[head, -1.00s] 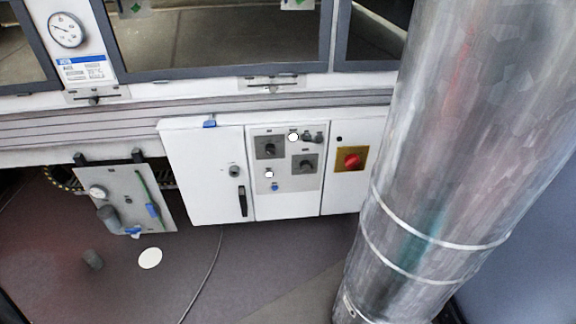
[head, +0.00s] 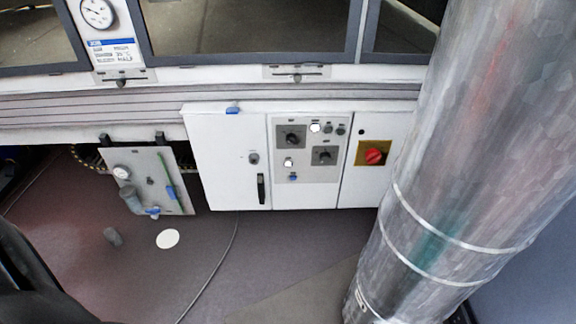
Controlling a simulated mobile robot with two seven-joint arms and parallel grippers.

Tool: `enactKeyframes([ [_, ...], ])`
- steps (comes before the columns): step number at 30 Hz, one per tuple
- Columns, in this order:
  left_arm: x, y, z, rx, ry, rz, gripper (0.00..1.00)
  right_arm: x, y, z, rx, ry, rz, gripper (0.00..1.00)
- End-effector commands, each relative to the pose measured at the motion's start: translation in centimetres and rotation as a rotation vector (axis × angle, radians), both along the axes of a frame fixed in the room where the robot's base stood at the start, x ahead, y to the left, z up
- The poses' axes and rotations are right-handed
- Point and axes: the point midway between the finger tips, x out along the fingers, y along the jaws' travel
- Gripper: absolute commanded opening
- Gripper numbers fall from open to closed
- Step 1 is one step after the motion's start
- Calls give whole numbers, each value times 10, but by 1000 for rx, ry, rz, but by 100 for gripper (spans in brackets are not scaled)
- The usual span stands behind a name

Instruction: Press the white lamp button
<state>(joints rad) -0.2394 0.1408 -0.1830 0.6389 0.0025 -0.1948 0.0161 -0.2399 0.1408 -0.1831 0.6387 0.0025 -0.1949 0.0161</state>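A grey control panel (head: 333,166) is set in the white cabinet below the tunnel windows. It carries two small white round items: an upper one (head: 315,127) in the top row beside smaller dark knobs, and a lower one (head: 288,162) at the left, under a black rotary switch (head: 291,137). Their labels are too small to read, so I cannot tell which is the lamp button. Neither of my grippers is in view. Nothing touches or covers the panel.
A large metal duct (head: 440,170) stands at the right, close to the red rotary switch (head: 375,156) on its yellow plate. A cabinet door with a black handle (head: 261,188) is left of the panel. A gauge plate (head: 150,180) hangs further left. The floor ahead is mostly clear.

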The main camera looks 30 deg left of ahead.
Motion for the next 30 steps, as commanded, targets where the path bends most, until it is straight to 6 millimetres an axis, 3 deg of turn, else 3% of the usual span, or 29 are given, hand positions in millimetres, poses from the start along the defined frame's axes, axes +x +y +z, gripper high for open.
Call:
enactKeyframes([
  [2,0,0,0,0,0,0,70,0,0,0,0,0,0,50],
  [21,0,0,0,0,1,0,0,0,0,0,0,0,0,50],
  [30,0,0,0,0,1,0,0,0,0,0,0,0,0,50],
])
